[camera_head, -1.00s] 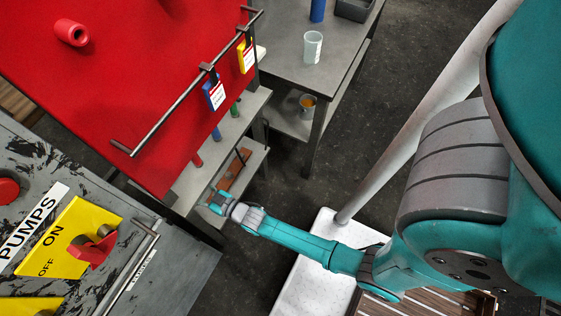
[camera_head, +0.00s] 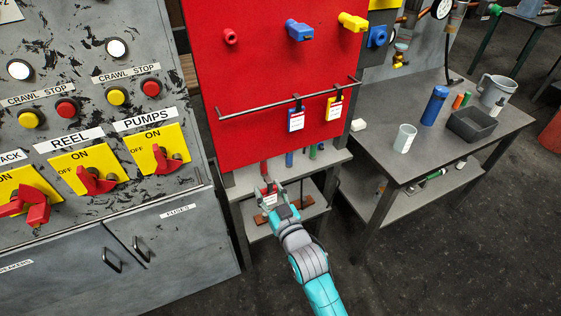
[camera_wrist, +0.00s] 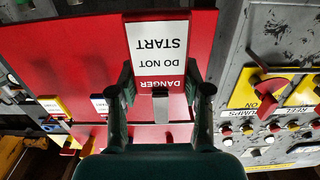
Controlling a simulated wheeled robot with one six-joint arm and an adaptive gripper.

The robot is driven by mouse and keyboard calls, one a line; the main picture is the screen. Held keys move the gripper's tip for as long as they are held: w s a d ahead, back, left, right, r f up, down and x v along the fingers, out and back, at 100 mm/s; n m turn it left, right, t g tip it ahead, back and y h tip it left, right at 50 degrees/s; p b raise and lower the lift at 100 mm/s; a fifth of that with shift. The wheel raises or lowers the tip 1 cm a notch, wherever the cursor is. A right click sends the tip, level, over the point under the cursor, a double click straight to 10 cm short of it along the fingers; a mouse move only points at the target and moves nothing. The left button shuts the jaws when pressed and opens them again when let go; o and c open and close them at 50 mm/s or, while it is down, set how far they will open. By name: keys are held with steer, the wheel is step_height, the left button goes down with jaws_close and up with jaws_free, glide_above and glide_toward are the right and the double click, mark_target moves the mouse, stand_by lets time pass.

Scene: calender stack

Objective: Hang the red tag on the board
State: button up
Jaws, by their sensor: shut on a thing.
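The red tag (camera_wrist: 158,45) fills the upper middle of the wrist view. Its white label reads "DANGER DO NOT START" upside down. My gripper (camera_wrist: 160,92) is shut on a grey piece at the tag's edge. In the head view the tag (camera_head: 270,199) is small at my gripper (camera_head: 268,188), below the board's lower edge and apart from the rail. The red board (camera_head: 255,70) stands upright, with a dark rail (camera_head: 250,112) across its lower part. A blue tag (camera_head: 296,122) and a yellow tag (camera_head: 334,112) hang from the rail's right half. The rail's left half is bare.
Red, blue and yellow fittings stick out of the board above the rail. A grey shelf (camera_head: 236,182) stands below it. A switch cabinet (camera_head: 185,240) is on the left. A table (camera_head: 415,155) on the right holds a cup (camera_head: 405,138), a blue bottle (camera_head: 434,105) and a bin (camera_head: 472,124).

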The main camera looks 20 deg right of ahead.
steer(key=s+r, duration=0.3)
steer(key=r, duration=0.6)
steer(key=s+r, duration=0.3)
steer(key=r, duration=0.7)
steer(key=shift+w+f, duration=0.15)
steer(key=shift+w, duration=3.65)
steer(key=shift+w+f, duration=0.15)
steer(key=shift+w, duration=3.65)
steer(key=shift+w+f, duration=0.1)
steer(key=shift+w, duration=0.05)
steer(key=shift+f, duration=0.5)
steer(key=o, duration=1.2)
